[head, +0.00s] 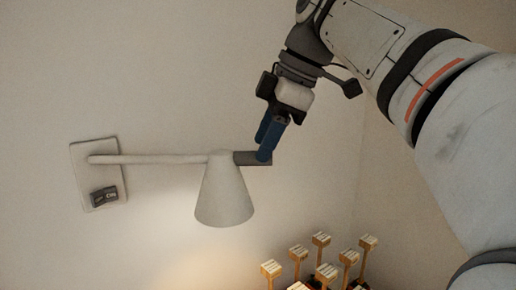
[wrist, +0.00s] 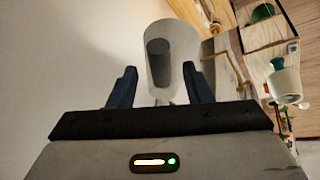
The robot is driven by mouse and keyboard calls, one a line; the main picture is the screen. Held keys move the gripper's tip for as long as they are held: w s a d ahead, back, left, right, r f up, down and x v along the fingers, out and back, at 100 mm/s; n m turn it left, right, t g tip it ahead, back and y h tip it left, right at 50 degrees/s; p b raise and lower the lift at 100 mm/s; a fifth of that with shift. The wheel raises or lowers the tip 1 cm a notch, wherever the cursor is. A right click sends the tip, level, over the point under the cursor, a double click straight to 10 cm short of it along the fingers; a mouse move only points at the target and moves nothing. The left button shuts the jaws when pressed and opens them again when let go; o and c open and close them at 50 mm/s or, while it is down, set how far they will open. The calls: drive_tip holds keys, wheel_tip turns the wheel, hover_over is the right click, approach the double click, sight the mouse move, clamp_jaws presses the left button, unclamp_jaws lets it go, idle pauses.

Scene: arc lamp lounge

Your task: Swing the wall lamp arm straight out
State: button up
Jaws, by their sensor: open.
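The wall lamp has a white wall plate (head: 97,175) at the left of the head view. Its pale arm (head: 150,160) runs from the plate to the right and carries a white cone shade (head: 225,195), which is lit below. A dark grey end piece (head: 247,158) sticks out beyond the shade. My gripper (head: 265,150) has blue fingers at this end piece, coming from above right. In the wrist view the open fingers (wrist: 160,88) stand either side of the shade (wrist: 160,35) and the dark end piece (wrist: 159,60). I cannot tell whether they touch it.
Several small wooden posts with pale block tops (head: 322,240) stand below right of the lamp. A small dark label or switch (head: 104,195) is on the wall plate. The wrist view shows a white pot (wrist: 285,86) with a plant at right. The wall is otherwise bare.

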drive_tip(key=shift+x, duration=1.05)
clamp_jaws()
